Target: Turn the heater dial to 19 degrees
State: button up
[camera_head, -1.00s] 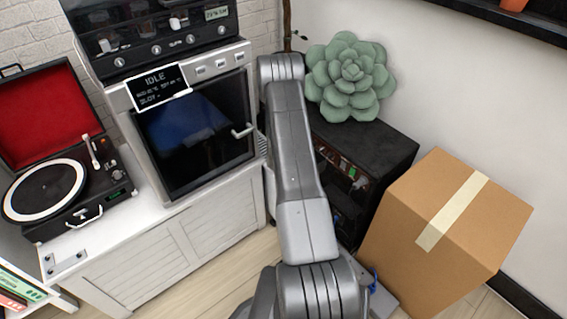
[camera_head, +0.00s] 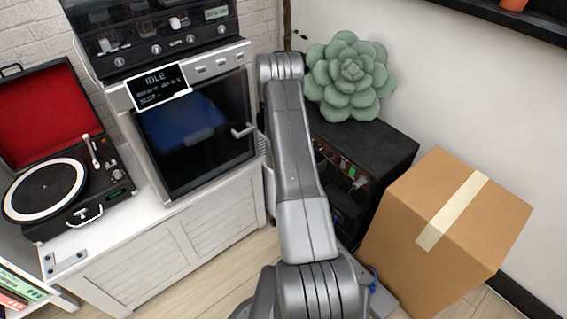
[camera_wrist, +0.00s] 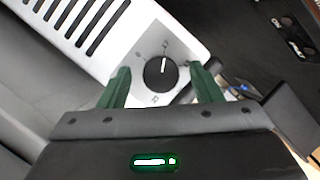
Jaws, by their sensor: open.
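The heater dial (camera_wrist: 158,72) is a round black knob with a white pointer line, on a light grey plate of the white heater (camera_wrist: 70,22) in the wrist view. Its pointer aims toward the top of the picture, near a small mark. The other marks around it are too small to read surely. My gripper (camera_wrist: 160,88) has two green fingers, open, one on each side of the dial's lower part. In the head view my arm hides the dial and the gripper; only a sliver of the heater shows beside the arm.
A black cabinet (camera_head: 385,150) with a green succulent (camera_head: 350,75) on top stands right of my arm. A cardboard box (camera_head: 450,215) is beside it.

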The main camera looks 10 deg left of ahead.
jog(key=p+v, duration=0.3)
jog(key=v, duration=1)
jog(key=shift+r, duration=0.3)
